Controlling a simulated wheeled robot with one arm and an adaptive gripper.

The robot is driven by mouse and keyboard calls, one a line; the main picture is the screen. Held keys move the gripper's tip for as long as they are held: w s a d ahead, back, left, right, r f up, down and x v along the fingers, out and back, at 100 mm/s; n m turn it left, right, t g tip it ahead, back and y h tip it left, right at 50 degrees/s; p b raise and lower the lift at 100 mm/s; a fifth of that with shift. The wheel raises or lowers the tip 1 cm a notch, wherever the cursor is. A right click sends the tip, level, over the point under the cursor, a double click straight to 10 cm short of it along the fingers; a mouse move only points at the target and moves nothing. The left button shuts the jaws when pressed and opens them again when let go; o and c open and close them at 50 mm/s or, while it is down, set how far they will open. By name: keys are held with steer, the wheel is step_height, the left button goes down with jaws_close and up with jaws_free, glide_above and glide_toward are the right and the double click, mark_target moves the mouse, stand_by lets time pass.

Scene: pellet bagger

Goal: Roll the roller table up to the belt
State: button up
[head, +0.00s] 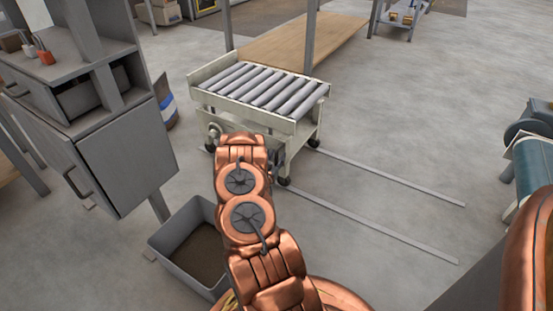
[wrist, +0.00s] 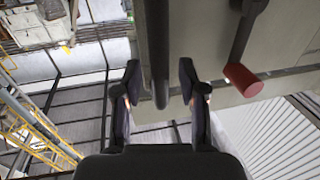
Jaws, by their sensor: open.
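The roller table (head: 320,92), a pale frame with grey rollers on casters, stands beyond my arm in the head view. The belt (head: 535,168), teal on a roller, is at the right edge, with a wide floor gap between the two. My gripper (wrist: 162,88) is open in the wrist view. A dark bar (wrist: 158,45) runs down between its spread fingers, with space on both sides; no grip shows. A lever with a red knob (wrist: 243,82) is to the right of the fingers. My arm hides the gripper and part of the table's near side in the head view.
Two floor rails (head: 395,183) run from the table toward the lower right, with clear floor around them. A grey bin (head: 170,245) is left of my arm. A grey cabinet (head: 125,165) stands at the left. A wooden-topped bench (head: 300,42) is behind the table.

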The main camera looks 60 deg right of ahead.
jaws_close()
stand_by(0.7)
